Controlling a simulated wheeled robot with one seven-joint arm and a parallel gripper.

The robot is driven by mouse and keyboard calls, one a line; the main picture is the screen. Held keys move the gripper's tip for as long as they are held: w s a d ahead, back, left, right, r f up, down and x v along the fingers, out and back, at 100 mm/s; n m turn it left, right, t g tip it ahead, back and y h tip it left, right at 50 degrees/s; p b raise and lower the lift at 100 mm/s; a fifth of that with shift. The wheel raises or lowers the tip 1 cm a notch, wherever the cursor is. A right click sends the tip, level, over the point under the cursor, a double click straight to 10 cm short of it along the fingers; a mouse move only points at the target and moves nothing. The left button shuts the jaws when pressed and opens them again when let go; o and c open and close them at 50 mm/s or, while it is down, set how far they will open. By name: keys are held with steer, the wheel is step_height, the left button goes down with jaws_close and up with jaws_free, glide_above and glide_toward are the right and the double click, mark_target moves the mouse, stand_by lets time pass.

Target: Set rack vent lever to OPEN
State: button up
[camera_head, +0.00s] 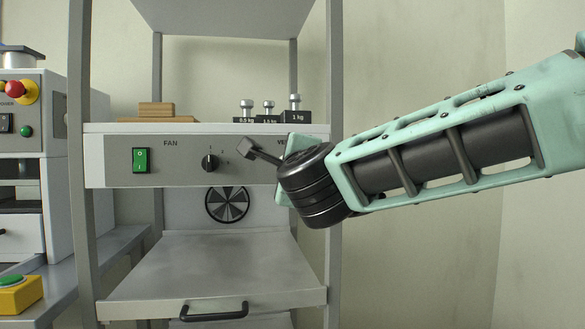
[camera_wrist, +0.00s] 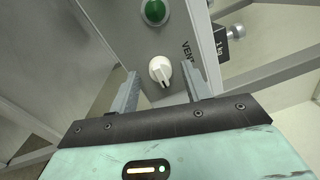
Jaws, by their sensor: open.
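The rack's vent control is a white knob (camera_wrist: 160,69) with a raised ridge, beside a partly visible "VENT" label in the wrist view. In that picture its ridge points down and slightly right. My gripper (camera_wrist: 158,80) is open, with one finger on either side of the knob in the picture; I see gaps at both sides and cannot tell the remaining depth. In the head view my wrist and gripper body cover the right part of the control panel (camera_head: 120,172), hiding the knob and my fingertips. No OPEN marking is readable.
A green round button or lamp (camera_wrist: 154,12) is near the knob. The panel has a green FAN switch (camera_head: 140,160) and a black dial (camera_head: 210,162). Weights (camera_head: 294,112) stand on the shelf above. A rack post (camera_head: 334,262) is behind my wrist. A handled drawer (camera_head: 214,312) is below.

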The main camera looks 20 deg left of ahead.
steer(key=v, duration=1.7)
steer(key=shift+b, duration=0.45)
steer(key=shift+s+d, duration=0.1)
steer(key=shift+d, duration=0.05)
